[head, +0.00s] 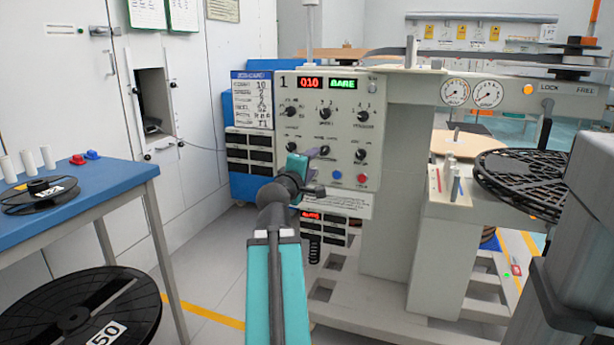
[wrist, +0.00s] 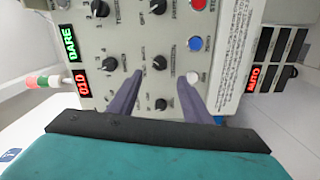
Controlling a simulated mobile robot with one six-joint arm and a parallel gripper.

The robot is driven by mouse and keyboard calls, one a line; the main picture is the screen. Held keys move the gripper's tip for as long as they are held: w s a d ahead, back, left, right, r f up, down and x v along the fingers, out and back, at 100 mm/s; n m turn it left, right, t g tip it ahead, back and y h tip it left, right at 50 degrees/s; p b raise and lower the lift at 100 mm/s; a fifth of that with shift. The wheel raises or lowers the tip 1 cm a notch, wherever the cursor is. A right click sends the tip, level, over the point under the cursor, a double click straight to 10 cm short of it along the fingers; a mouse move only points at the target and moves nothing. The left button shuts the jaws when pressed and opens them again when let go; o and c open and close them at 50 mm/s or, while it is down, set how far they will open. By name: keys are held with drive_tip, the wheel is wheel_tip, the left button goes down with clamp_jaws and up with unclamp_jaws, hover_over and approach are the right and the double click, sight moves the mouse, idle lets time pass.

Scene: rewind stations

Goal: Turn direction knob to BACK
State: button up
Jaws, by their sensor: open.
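The grey control panel (head: 342,132) carries several black knobs in two rows; their labels are too small to read, so I cannot tell which is the direction knob. My gripper (head: 316,171) is open and empty in front of the panel's lower left part. In the wrist view the panel appears turned sideways. There my gripper's two fingers (wrist: 165,74) point at the panel, with a lower-row knob (wrist: 161,104) and another knob (wrist: 161,63) showing between or just beyond them. No finger visibly grips a knob. Knob settings are not readable.
A blue button (head: 337,174) and a red button (head: 362,178) sit low on the panel; a white button (wrist: 193,77) is close to one fingertip. Red and green displays (head: 326,83) are above. A blue table (head: 75,205) stands left, a black reel (head: 525,180) right.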

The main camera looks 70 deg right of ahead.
drive_tip(key=a+b, duration=0.3)
drive_tip(key=b, duration=0.2)
drive_tip(key=shift+a+f, duration=0.1)
drive_tip(key=shift+a, duration=0.15)
idle(0.8)
